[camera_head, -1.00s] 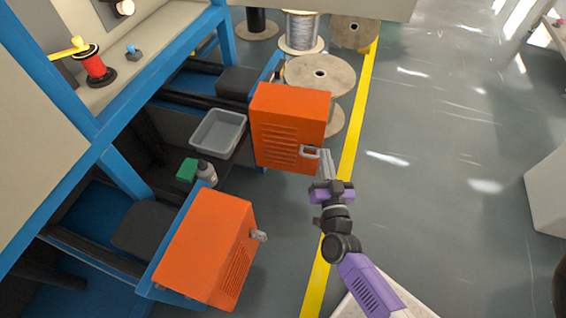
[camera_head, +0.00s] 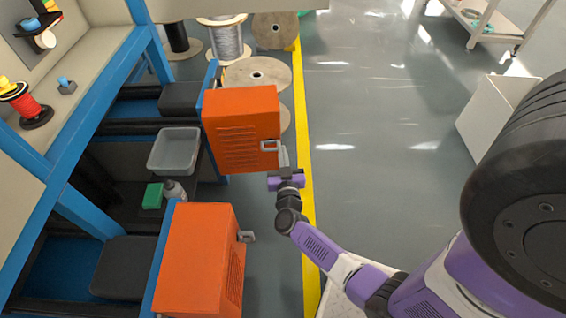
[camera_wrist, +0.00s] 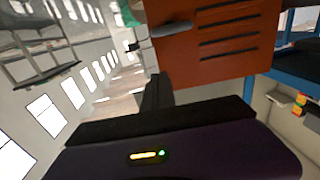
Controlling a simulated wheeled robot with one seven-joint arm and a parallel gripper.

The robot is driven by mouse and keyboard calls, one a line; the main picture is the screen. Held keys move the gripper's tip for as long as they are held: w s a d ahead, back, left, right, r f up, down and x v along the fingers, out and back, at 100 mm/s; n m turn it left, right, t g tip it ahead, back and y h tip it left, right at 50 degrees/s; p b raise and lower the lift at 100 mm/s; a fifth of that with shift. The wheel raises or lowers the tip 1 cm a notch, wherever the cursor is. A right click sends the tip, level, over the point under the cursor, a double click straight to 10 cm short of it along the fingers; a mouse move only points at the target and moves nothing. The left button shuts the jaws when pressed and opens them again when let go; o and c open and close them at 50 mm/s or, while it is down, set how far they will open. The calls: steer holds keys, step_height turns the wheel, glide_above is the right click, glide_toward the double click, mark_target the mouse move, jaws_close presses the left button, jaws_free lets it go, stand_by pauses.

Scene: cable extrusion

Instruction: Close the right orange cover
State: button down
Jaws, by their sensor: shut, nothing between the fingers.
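Two orange covers with vent slots and grey handles show in the head view. The farther one (camera_head: 242,108), slightly right of the nearer one (camera_head: 192,250), stands out from the blue frame, with an open bay to its left. Its handle (camera_head: 269,146) is at its lower right. My gripper (camera_head: 284,158) is shut and empty, its fingers just right of that handle. In the wrist view, an orange cover (camera_wrist: 215,60) fills the upper right, its handle (camera_wrist: 171,29) above my dark fingers (camera_wrist: 155,92). I cannot tell whether the fingers touch the cover.
A grey bin (camera_head: 174,150), a green box (camera_head: 152,196) and a bottle (camera_head: 175,190) sit in the bay between the covers. Wooden cable reels (camera_head: 257,75) stand behind the far cover. The floor right of the yellow line (camera_head: 307,150) is largely clear.

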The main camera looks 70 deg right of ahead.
mark_target(279, 128)
steer(key=b+x, duration=0.2)
steer(key=x, duration=0.6)
steer(key=shift+d, duration=0.1)
